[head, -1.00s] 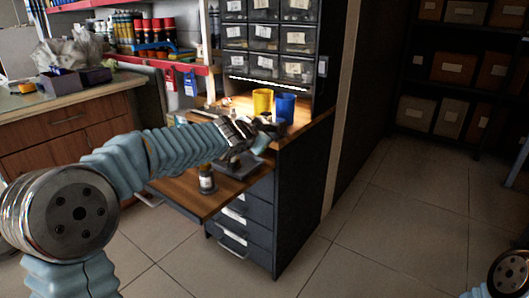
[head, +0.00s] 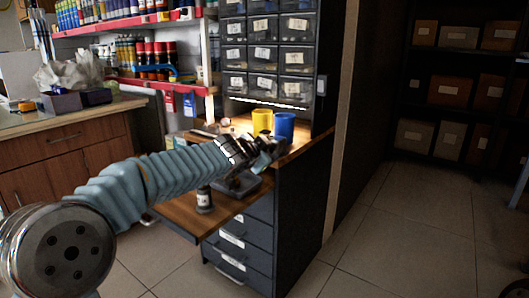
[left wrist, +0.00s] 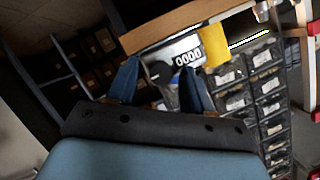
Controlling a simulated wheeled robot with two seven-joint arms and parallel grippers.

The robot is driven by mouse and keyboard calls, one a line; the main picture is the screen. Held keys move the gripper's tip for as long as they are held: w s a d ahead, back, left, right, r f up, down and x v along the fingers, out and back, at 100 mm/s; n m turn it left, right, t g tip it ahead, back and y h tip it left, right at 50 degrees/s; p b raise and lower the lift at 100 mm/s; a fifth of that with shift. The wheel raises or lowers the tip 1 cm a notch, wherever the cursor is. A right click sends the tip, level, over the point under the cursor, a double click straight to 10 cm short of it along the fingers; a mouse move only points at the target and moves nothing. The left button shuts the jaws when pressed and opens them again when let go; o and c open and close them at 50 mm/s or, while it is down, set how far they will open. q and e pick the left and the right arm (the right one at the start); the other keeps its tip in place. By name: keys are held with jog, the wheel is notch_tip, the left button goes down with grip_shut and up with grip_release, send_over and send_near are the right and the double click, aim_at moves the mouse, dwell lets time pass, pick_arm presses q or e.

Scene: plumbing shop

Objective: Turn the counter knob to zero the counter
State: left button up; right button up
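The counter (left wrist: 172,52) shows in the left wrist view as a pale box with a digit window (left wrist: 187,58) that appears to read 0000. A dark round knob (left wrist: 159,73) sits at its left, beyond and between my fingertips. My left gripper (left wrist: 160,76) is open, one blue finger on each side, and I see nothing held. Contact with the knob cannot be told. In the head view my left gripper (head: 272,150) is over the wooden desk, above a dark grey device (head: 241,184) that it partly hides. My right gripper is out of view.
Drawer bins (head: 265,55) rise behind.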

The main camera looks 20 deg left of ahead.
pick_arm(q)
jog(key=v, duration=1.4)
jog(key=shift+f, duration=0.15)
jog(key=s+d+f+n+g+h, duration=0.15)
jog(key=d+f+g, duration=0.25)
jog(key=f, duration=1.5)
jog(key=s+d+f+n+g+h, duration=0.1)
jog(key=d+f+n+g, duration=0.25)
jog(key=f, duration=1.65)
jog(key=s+d+f+n+g, duration=0.2)
jog(key=s+f+n+g, duration=0.4)
jog(key=s+f, duration=1.6)
notch_tip(320, 180, up, 16)
jog(key=p, duration=1.5)
jog(key=shift+d+f, duration=0.25)
